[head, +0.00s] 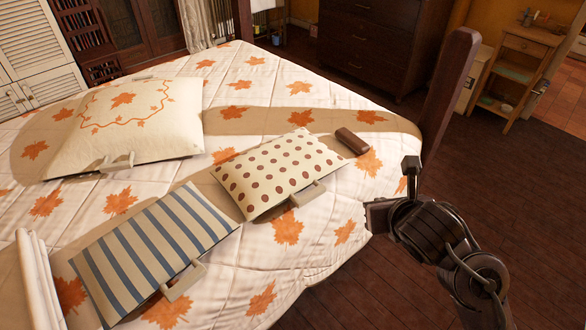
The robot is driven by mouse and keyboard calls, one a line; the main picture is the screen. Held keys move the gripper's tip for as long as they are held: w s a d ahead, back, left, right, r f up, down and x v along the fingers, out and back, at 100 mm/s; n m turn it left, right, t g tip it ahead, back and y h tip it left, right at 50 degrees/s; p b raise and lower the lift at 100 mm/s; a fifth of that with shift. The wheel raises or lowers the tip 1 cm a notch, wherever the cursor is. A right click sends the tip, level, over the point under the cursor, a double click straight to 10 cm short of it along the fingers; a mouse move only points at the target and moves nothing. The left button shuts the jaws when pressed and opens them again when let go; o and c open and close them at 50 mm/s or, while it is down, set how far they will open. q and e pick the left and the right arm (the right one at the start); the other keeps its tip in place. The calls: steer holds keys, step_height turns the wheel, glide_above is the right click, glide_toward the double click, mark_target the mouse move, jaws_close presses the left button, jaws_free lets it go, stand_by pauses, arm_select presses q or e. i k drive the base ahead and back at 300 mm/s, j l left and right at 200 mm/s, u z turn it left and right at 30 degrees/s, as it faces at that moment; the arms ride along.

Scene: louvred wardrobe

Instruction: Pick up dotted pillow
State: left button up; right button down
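The dotted pillow (277,168), cream with brown dots, lies on the bed at the middle of the head view. My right gripper (392,190) is to the right of the pillow, near the bed's right edge and apart from the pillow. Its two fingers are spread wide, with nothing between them. My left gripper is not in view.
A blue-striped pillow (152,252) lies at the near left and a large leaf-pattern pillow (125,125) at the far left, both with handles. A brown case (352,141) lies right of the dotted pillow. A wooden bedpost (450,90) stands beyond my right gripper.

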mark_target(261, 178)
steer(key=i+l+u, duration=0.2)
steer(key=l+u, duration=0.2)
steer(key=l, duration=0.85)
steer(key=l+u, duration=0.4)
steer(key=l, duration=0.85)
